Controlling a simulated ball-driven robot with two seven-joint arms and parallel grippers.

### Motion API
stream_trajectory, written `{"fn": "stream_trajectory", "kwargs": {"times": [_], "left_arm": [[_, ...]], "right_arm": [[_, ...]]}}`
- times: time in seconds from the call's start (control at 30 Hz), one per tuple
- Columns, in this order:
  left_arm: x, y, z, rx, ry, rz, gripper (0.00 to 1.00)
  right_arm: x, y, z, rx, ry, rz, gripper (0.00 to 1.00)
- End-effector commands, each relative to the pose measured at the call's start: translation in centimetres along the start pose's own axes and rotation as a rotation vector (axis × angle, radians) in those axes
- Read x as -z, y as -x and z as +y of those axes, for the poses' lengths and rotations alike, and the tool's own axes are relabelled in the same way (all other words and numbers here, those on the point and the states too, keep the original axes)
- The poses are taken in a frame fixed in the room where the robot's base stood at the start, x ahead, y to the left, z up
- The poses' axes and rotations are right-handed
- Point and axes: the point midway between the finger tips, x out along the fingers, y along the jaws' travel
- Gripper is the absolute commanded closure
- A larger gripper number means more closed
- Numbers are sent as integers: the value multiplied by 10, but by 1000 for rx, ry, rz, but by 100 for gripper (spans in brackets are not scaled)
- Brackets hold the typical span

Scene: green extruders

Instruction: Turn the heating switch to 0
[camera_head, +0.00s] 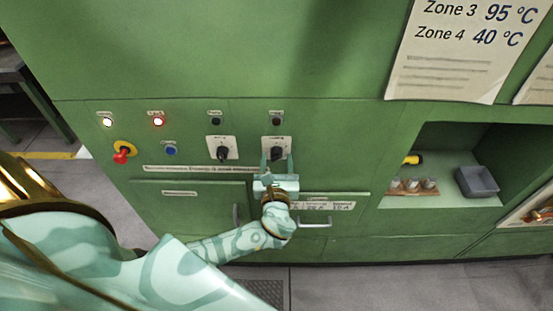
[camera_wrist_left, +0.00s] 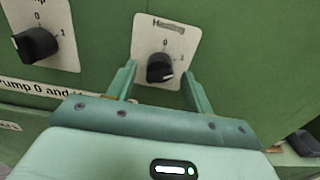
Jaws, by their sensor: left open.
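The heating switch is a black rotary knob (camera_wrist_left: 160,67) on a white plate marked "Heating", with 0 at the top and 1 to the right. In the head view the knob (camera_head: 276,153) shows on the green panel, right of a similar pump switch (camera_head: 221,153). My left gripper (camera_head: 277,164) is just in front of the heating plate. In the left wrist view its open fingers (camera_wrist_left: 160,85) stand left and right of the knob, apart from it. The knob's exact pointing direction is hard to tell. My right gripper is not in view.
A red knob on a yellow base (camera_head: 121,157), a blue button (camera_head: 170,149) and a lit red lamp (camera_head: 158,121) are on the panel's left. Drawer handles (camera_head: 315,224) stick out below. A recess at right holds a grey bin (camera_head: 477,182).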

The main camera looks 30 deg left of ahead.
Motion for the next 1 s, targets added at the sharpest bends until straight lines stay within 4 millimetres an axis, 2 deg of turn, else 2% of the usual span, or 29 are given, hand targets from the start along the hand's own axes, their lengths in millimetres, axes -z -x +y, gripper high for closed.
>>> {"fn": "stream_trajectory", "kwargs": {"times": [0.33,0.37,0.5,0.77,1.0], "left_arm": [[0,-6,0,-1,0,0,49],[0,-6,0,-1,0,0,54],[0,-6,0,-1,0,0,93],[1,-6,0,-1,12,0,93],[2,-5,0,-1,102,2,93]], "right_arm": [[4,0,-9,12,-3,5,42],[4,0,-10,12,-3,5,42],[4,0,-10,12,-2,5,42],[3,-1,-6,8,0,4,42],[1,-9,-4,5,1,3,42]]}}
